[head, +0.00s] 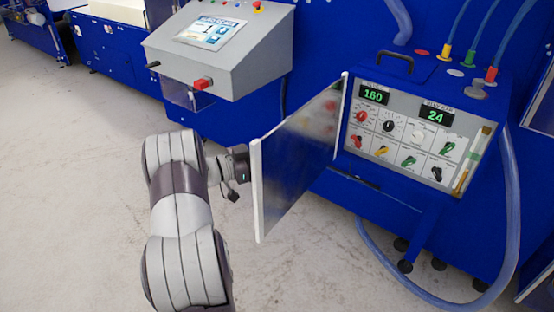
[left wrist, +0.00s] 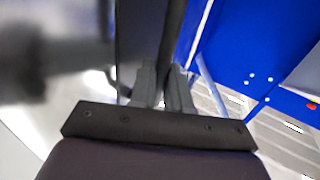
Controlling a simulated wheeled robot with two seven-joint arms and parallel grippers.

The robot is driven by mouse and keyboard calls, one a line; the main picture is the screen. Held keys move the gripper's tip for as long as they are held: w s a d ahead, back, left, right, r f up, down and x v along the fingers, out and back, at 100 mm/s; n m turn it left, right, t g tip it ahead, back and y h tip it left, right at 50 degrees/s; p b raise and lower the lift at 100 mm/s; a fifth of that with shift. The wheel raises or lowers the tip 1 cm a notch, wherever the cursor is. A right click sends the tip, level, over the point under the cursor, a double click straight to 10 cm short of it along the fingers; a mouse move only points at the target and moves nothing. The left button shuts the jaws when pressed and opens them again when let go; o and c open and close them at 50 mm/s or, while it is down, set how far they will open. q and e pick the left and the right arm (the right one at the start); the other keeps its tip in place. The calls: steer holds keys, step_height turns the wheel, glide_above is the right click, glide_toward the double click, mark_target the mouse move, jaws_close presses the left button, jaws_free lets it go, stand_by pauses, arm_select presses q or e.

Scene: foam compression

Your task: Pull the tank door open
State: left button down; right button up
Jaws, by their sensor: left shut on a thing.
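The tank door (head: 298,152) is a flat, glossy panel with pale edges. In the head view it stands swung out from the left side of the control box (head: 402,140), its free edge towards me. My left arm reaches to the outer side of the door near that free edge; its fingertips are hidden behind the door there. In the left wrist view my left gripper (left wrist: 164,75) has its two grey fingers closed on a dark upright bar (left wrist: 172,35), which looks like the door's handle. My right gripper is not in view.
The box face shows knobs and two green-digit displays. A grey console (head: 225,55) with a screen stands behind the door to the left. A clear hose (head: 512,200) loops down at the right. The pale floor (head: 80,190) is free at the left.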

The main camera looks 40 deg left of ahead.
arm_select(q)
steer(key=shift+w+a+r, duration=0.1)
steer(key=shift+w+r, duration=0.05)
steer(key=shift+r, duration=0.25)
steer(key=c, duration=1.2)
jaws_free()
steer(key=shift+w, duration=0.15)
steer(key=shift+c, duration=0.2)
steer(key=shift+w+d+f, duration=0.25)
steer(key=shift+d, duration=0.05)
steer(key=shift+s+a, duration=0.25)
steer(key=shift+s, duration=0.15)
steer(key=b+v, duration=0.1)
steer(key=v, duration=1)
steer(key=shift+s+a, duration=0.25)
steer(key=shift+s, duration=0.1)
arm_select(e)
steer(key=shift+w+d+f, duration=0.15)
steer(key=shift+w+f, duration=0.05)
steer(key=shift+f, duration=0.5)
